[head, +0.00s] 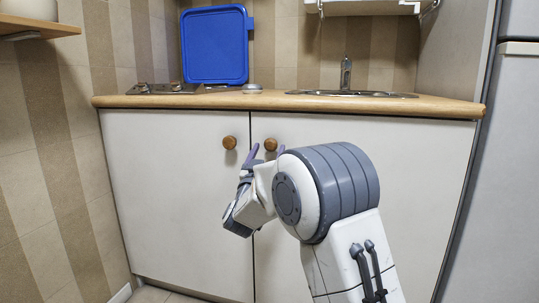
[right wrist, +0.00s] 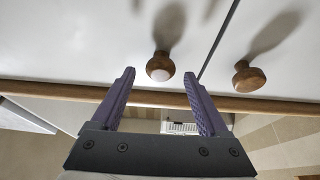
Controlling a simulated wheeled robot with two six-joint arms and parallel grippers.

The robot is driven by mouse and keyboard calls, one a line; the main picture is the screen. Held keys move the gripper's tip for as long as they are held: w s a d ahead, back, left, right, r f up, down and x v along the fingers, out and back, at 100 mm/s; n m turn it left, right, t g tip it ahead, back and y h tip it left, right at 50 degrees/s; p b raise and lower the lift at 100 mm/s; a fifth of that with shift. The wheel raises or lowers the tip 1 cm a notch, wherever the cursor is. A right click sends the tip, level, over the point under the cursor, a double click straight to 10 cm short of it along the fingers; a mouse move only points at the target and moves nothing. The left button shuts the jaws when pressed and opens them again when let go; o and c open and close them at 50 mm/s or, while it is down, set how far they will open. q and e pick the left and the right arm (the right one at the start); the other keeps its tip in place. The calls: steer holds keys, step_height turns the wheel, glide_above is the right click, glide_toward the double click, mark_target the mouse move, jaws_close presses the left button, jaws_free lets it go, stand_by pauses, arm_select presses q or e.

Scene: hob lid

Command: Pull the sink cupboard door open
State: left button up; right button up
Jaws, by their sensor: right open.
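The sink cupboard door (head: 420,190) is the white right-hand door under the sink, and it is shut. Its round wooden knob (head: 270,144) sits near the door's upper left corner. My right gripper (head: 265,154) is open at this knob, with one purple finger to each side. In the right wrist view, which is upside down, the knob (right wrist: 160,67) appears between the tips of my open right gripper (right wrist: 160,74), with clear gaps on both sides. I cannot tell whether the tips reach past the knob. My right arm hides part of the door. My left gripper is not in view.
The left door (head: 175,190) is shut, and its wooden knob (head: 229,142) is close beside my right gripper. The wooden worktop (head: 285,102) overhangs above, with the sink (head: 350,94) and a blue lid (head: 214,45). A fridge (head: 510,170) stands at the right.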

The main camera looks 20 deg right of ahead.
steer(key=shift+w+d+r, duration=0.3)
steer(key=shift+w+d, duration=0.1)
steer(key=shift+w, duration=0.15)
jaws_close()
